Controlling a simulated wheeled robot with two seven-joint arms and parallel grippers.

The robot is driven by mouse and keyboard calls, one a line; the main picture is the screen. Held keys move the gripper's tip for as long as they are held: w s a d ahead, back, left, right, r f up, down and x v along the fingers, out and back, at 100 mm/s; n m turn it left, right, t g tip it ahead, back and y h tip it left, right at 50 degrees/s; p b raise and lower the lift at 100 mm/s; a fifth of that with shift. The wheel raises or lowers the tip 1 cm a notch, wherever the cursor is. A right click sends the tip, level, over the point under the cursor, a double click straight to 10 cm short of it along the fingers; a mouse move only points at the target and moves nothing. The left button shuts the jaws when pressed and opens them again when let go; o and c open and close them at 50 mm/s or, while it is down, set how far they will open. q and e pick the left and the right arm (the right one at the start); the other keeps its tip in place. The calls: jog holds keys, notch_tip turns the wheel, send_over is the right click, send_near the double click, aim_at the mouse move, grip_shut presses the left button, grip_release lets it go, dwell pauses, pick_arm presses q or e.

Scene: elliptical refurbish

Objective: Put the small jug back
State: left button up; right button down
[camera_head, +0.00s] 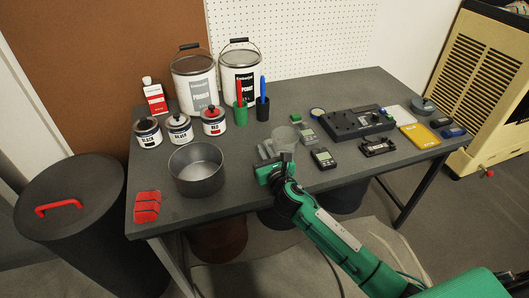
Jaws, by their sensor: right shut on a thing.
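The small jug (285,137) looks like a pale, see-through cup and stands upright near the middle of the table. My right gripper (273,150) reaches in from the lower right over the front edge of the table. Its grey fingers are shut on the jug's near left side. The green gripper body hides the lower part of the jug, so I cannot tell whether it touches the table. My left gripper is not in view.
Small meters (323,158) and a black device (357,122) lie to the right. Paint cans (194,86) and pen cups (241,112) stand behind.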

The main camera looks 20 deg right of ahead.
jog(key=c, duration=2)
grip_release()
jog(key=shift+f, duration=0.15)
jog(key=o, duration=0.5)
jog(key=shift+c, duration=0.2)
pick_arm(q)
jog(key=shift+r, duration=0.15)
pick_arm(e)
jog(key=shift+s+r, duration=0.1)
jog(key=shift+r, duration=0.1)
jog(key=s, duration=1)
jog(key=shift+d, duration=0.35)
jog(key=shift+s, duration=0.95)
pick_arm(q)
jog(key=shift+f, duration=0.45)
